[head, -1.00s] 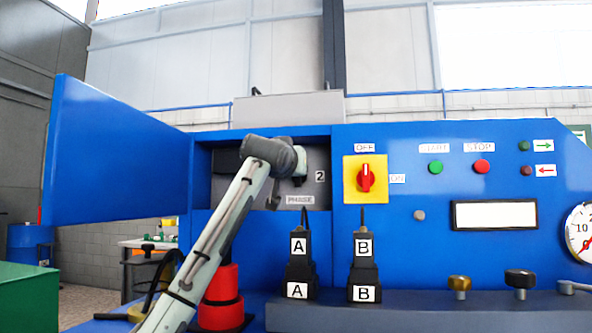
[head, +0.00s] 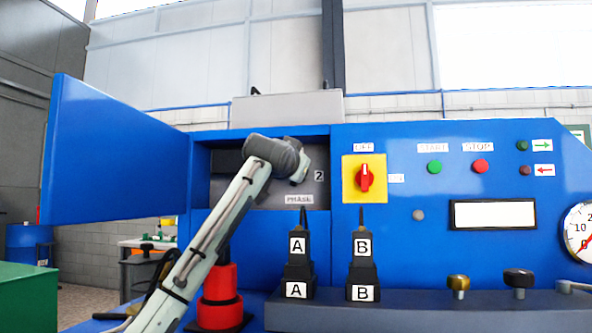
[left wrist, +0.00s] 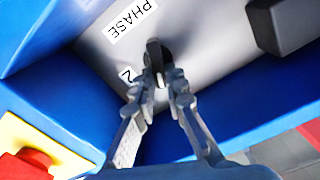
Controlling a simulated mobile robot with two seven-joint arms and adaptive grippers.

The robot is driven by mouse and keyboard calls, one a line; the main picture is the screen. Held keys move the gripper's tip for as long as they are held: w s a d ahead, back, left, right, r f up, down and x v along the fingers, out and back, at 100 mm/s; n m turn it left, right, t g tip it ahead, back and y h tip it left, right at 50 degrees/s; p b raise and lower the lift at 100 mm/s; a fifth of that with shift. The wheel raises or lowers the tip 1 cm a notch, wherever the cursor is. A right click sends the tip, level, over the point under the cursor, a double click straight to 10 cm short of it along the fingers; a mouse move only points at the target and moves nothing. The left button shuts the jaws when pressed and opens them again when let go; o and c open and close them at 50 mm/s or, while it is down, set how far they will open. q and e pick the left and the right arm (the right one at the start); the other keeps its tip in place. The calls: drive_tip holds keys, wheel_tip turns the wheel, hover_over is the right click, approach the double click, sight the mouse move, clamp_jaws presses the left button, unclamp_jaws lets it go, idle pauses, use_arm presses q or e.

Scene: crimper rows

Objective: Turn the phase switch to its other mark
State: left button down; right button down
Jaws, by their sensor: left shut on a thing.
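The phase switch (left wrist: 154,55) is a black knob with a raised bar on a grey panel, seen in the left wrist view. The "2" mark (left wrist: 127,75) and the PHASE label (left wrist: 132,20) lie to its left there. My left gripper (left wrist: 162,88) is shut on the switch's bar, with a finger on either side. In the head view my left gripper (head: 300,174) reaches into the open cabinet and hides the switch; the "2" mark (head: 319,176) and PHASE label (head: 299,199) stay visible. The other mark is hidden. My right gripper is out of view.
The blue cabinet door (head: 115,155) stands open at the left. A red rotary switch (head: 365,178) on a yellow plate sits right of the opening. Plugs A (head: 298,262) and B (head: 362,262) stand below. A black box (left wrist: 285,25) is inside the cabinet.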

use_arm(q)
drive_tip(key=m, duration=0.3)
drive_tip(key=shift+d+f+m, duration=0.1)
drive_tip(key=shift+d+m, duration=0.05)
drive_tip(key=shift+m, duration=0.25)
drive_tip(key=m, duration=0.3)
drive_tip(key=shift+d+f, duration=0.15)
drive_tip(key=shift+f, duration=0.05)
drive_tip(key=m, duration=0.6)
drive_tip(key=shift+d+f, duration=0.1)
drive_tip(key=shift+f, duration=0.25)
drive_tip(key=shift+m, duration=0.3)
drive_tip(key=c, duration=1.6)
unclamp_jaws()
drive_tip(key=shift+s, duration=0.1)
drive_tip(key=shift+o, duration=0.2)
drive_tip(key=s+a, duration=0.2)
drive_tip(key=s, duration=0.9)
drive_tip(key=shift+s+a, duration=0.15)
drive_tip(key=shift+s, duration=0.25)
